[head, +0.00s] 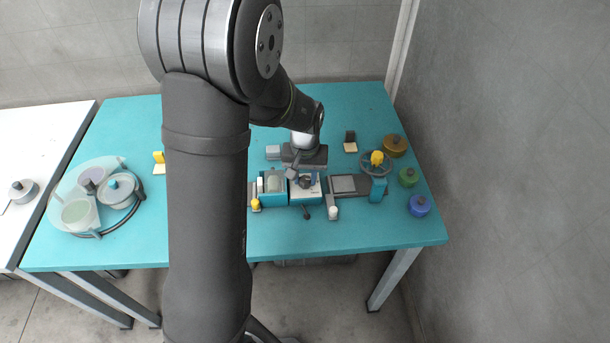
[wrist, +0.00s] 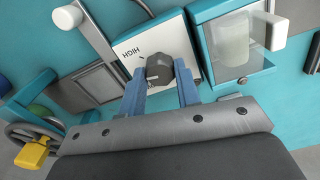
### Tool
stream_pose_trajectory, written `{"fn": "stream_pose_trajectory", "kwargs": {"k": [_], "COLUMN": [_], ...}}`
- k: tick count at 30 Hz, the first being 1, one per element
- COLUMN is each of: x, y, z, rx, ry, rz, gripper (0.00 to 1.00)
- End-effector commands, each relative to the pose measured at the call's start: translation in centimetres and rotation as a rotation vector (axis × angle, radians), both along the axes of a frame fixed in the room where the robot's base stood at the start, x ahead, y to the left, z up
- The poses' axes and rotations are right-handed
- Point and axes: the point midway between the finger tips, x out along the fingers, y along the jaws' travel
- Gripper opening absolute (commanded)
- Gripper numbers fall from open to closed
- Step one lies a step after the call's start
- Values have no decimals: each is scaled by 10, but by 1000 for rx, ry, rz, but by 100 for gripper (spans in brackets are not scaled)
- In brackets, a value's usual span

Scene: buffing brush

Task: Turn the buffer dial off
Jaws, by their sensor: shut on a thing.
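The buffer dial (wrist: 160,68) is a dark grey faceted knob on a white panel (wrist: 128,48) printed "HIGH", which appears upside down in the wrist view. My gripper (wrist: 161,80) has its two blue fingers on either side of the dial and is shut on it. In the head view my gripper (head: 305,176) is over the teal-edged buffer unit (head: 296,197) at the middle of the table. The dial's pointer and any other labels are hidden or too small to read.
Left of the dial in the head view is a clear-windowed compartment (head: 273,184); right of it is a grey tray (head: 343,185). A handwheel with a yellow knob (head: 376,158) and several coloured round pots (head: 418,206) stand at right. A glass tray with pots (head: 85,172) is at left. The table front is clear.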

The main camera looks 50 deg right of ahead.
Motion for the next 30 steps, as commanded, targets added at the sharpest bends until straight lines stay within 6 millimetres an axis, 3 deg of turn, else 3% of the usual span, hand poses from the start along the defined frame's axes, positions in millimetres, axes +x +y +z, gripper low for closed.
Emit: {"fn": "stream_pose_trajectory", "kwargs": {"k": [10,26,27,30], "x": [0,0,0,0], "y": [0,0,0,0], "z": [0,0,0,0], "rx": [1,2,2,1], "ry": [1,1,1,1], "rz": [140,162,162,162], "gripper": [7,7,38,52]}}
